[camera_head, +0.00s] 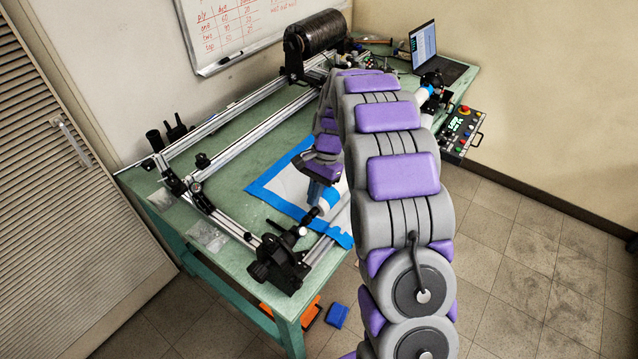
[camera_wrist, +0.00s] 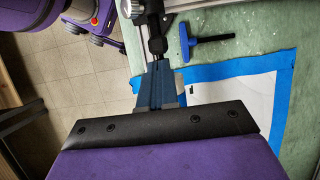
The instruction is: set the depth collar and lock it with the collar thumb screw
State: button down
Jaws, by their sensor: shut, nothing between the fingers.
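My gripper (camera_wrist: 154,66) points away from the wrist camera, its blue fingers shut with nothing held. In the wrist view its tips are at the near end of a black round part (camera_wrist: 157,45) on a slim shaft. I cannot tell whether they touch it. This may be the depth collar, but I cannot make out a collar or a thumb screw for sure. In the head view my gripper (camera_head: 317,192) is over the front of the bench, close to a black shaft end and the black clamp block (camera_head: 280,262) at the frame's near corner.
A blue T-shaped tool (camera_wrist: 206,39) lies on the green bench (camera_head: 225,250) beside the rail. A blue-edged white sheet (camera_head: 285,182) lies inside the aluminium frame.

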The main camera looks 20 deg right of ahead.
aim_at(302, 222)
jog(key=shift+s+a+f+b, duration=0.2)
jog(key=shift+s+a+f, duration=0.05)
jog(key=shift+a+f, duration=0.35)
jog(key=shift+s+a+f+b, duration=0.15)
jog(key=shift+s+a+f, duration=0.1)
jog(key=shift+a+f, duration=0.35)
jog(key=shift+s+a+r, duration=0.1)
jog(key=shift+s+a, duration=0.5)
jog(key=shift+a, duration=0.1)
jog(key=shift+s+a+b, duration=0.35)
jog(key=shift+b, duration=0.05)
jog(key=shift+s+a+r+p, duration=0.15)
jog(key=shift+s+a+p, duration=0.3)
jog(key=shift+p, duration=0.5)
jog(key=shift+a, duration=0.2)
